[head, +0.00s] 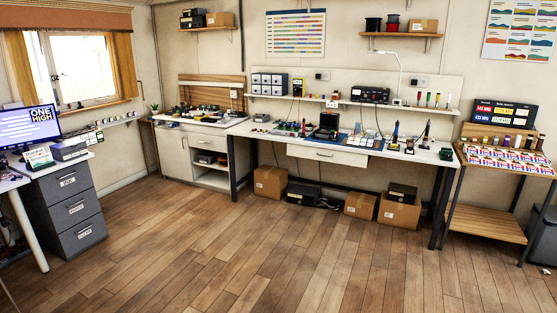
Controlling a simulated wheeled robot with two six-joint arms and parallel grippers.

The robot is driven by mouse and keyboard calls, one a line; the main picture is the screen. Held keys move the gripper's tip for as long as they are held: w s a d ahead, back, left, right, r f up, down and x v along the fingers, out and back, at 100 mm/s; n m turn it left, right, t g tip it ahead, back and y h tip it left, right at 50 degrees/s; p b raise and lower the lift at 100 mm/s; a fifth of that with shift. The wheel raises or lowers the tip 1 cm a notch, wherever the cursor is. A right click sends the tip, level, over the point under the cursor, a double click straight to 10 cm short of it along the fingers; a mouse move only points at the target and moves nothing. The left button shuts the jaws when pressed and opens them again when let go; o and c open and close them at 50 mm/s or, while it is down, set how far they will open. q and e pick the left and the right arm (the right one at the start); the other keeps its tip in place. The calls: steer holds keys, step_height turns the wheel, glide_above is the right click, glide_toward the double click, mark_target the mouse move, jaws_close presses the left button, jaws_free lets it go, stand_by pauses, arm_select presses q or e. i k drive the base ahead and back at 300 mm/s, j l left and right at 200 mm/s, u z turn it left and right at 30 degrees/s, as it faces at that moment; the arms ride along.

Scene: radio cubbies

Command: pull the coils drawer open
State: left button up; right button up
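A dark grey cabinet (40,203) stands at the left under a desk top. Its front has three stacked drawers: a top drawer (80,186), a middle drawer (88,208) and a bottom drawer (96,231). Each carries a small pale label, too small to read surely, so I cannot tell which is the coils drawer. All three look shut, their fronts flush with the cabinet. A wide white drawer (350,158) under the long workbench also looks shut. Neither of my grippers is in view.
A monitor (30,127) stands on the left desk. Cardboard boxes (270,182) and other boxes lie under the long workbench (390,152). A wooden-shelved stand (490,222) is at the right. The wooden floor (220,245) in the middle, up to the grey cabinet, is clear.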

mark_target(266, 79)
steer(key=i, duration=3.55)
steer(key=i+u, duration=0.1)
steer(key=i, duration=0.6)
steer(key=i+l+u, duration=0.1)
steer(key=i, duration=0.6)
